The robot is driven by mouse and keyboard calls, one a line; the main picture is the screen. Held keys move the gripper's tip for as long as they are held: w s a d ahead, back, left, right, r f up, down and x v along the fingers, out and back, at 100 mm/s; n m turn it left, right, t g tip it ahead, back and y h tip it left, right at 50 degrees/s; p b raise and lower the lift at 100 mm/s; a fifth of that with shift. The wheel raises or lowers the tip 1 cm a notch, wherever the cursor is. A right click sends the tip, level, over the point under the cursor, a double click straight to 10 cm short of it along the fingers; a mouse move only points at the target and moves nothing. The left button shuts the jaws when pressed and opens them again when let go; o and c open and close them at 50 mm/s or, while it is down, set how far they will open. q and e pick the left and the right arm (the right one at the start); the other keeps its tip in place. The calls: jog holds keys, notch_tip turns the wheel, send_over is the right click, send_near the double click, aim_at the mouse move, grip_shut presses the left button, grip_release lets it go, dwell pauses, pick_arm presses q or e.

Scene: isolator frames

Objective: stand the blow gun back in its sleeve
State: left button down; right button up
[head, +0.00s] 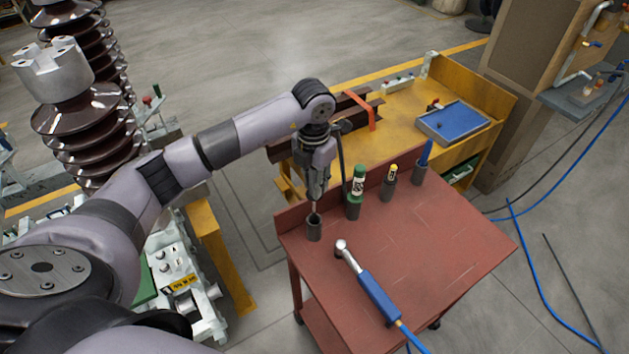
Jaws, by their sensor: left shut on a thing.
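My left gripper (317,190) is over the left end of the red-brown cart top. It is shut on the blow gun, most of which the fingers hide. A thin, light tip (315,208) shows below the fingers, pointing down at the mouth of a dark grey sleeve (314,230). I cannot tell whether the tip is just above the rim or slightly inside it. The sleeve stands upright near the cart's left corner. My right gripper is not in view.
A blue-handled tool (378,296) with a hose lies in front. A yellow bench (400,110) stands behind.

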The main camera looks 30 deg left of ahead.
aim_at(315, 211)
pick_arm(q)
jog(key=shift+f+b, duration=4.15)
jog(key=shift+f, duration=1.1)
jog(key=c, duration=1.3)
grip_release()
jog(key=shift+r, duration=0.1)
notch_tip(315, 211, up, 12)
jog(key=shift+f, duration=0.1)
